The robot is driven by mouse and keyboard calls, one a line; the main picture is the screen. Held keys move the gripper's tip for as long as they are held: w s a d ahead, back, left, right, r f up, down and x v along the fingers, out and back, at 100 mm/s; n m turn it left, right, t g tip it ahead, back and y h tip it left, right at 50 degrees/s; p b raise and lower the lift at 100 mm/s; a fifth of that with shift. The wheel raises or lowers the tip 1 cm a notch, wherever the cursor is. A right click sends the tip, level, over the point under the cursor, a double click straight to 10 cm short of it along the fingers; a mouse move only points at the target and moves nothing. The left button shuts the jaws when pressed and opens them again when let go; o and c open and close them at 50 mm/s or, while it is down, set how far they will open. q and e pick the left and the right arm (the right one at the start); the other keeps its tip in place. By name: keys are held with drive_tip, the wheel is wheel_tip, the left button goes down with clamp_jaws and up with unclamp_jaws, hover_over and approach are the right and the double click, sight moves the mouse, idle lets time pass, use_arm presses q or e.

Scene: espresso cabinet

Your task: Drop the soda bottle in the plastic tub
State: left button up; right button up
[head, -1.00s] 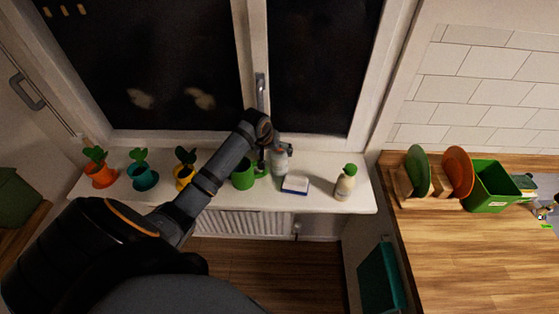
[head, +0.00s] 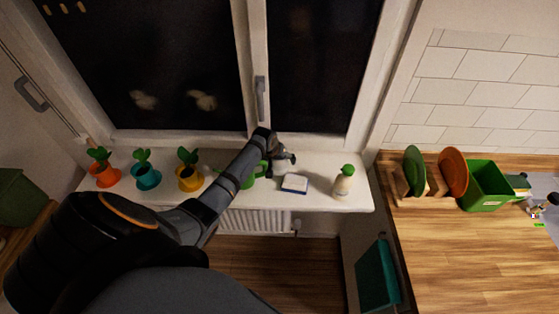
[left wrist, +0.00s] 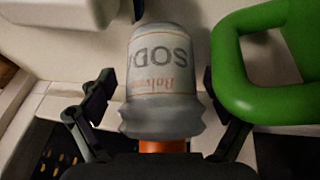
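The soda bottle (left wrist: 162,75), grey with a pale label reading SODA upside down and an orange part at its near end, fills the middle of the left wrist view. My left gripper (left wrist: 160,90) has its fingers apart, one on each side of the bottle, with small gaps visible. In the head view the left gripper (head: 284,160) is over the windowsill and largely hides the bottle. A green plastic tub (head: 489,201) with a small white label stands on the right counter. My right gripper is not in view.
Several potted plants stand left. Plates in a rack (head: 437,181) flank the tub. Another green container (head: 20,197) is far left.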

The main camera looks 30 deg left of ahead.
use_arm(q)
drive_tip(key=c, duration=1.2)
drive_tip(key=shift+r, duration=0.15)
